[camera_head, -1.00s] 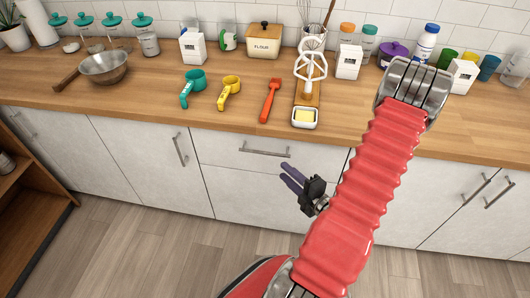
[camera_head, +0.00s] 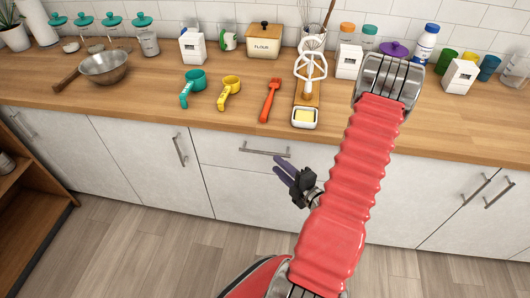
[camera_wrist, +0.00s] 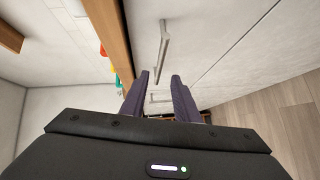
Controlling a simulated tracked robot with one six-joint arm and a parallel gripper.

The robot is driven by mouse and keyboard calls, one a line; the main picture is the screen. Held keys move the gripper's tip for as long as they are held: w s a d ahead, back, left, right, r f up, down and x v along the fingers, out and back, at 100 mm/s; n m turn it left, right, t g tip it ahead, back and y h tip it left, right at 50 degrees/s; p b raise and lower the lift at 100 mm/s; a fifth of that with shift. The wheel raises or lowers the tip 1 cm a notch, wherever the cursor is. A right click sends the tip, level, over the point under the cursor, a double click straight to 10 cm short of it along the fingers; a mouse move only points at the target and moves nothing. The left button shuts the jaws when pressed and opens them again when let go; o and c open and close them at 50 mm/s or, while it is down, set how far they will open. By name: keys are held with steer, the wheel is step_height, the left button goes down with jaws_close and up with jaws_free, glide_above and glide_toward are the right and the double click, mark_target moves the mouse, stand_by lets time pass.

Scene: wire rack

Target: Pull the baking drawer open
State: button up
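The baking drawer (camera_head: 222,151) is a white front under the middle of the wooden counter, and it looks shut. Its grey bar handle (camera_head: 265,152) runs left to right across the front. My gripper (camera_head: 277,165) has two purple fingers and is just below the handle in the head view. The fingers are apart with nothing between them. In the wrist view a bar handle (camera_wrist: 162,50) lies beyond the open fingertips (camera_wrist: 160,75). I cannot tell whether a fingertip touches it. My red arm hides the right part of the drawer front in the head view.
The counter (camera_head: 150,103) above holds a pan (camera_head: 104,67), measuring cups, a red brush (camera_head: 271,99) and a butter dish (camera_head: 305,118). White cabinet doors flank and underlie the drawer. The wooden floor (camera_head: 150,255) in front is clear.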

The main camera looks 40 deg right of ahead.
mark_target(264, 153)
steer(key=w, duration=0.3)
steer(key=w+f, duration=0.1)
steer(key=w, duration=0.2)
steer(key=w+d, duration=0.1)
steer(key=w, duration=0.2)
steer(key=shift+w+f, duration=0.15)
steer(key=shift+w, duration=0.1)
steer(key=shift+c, duration=0.4)
jaws_close()
steer(key=shift+d, duration=0.2)
steer(key=shift+a+f, duration=0.1)
steer(key=shift+a, duration=0.05)
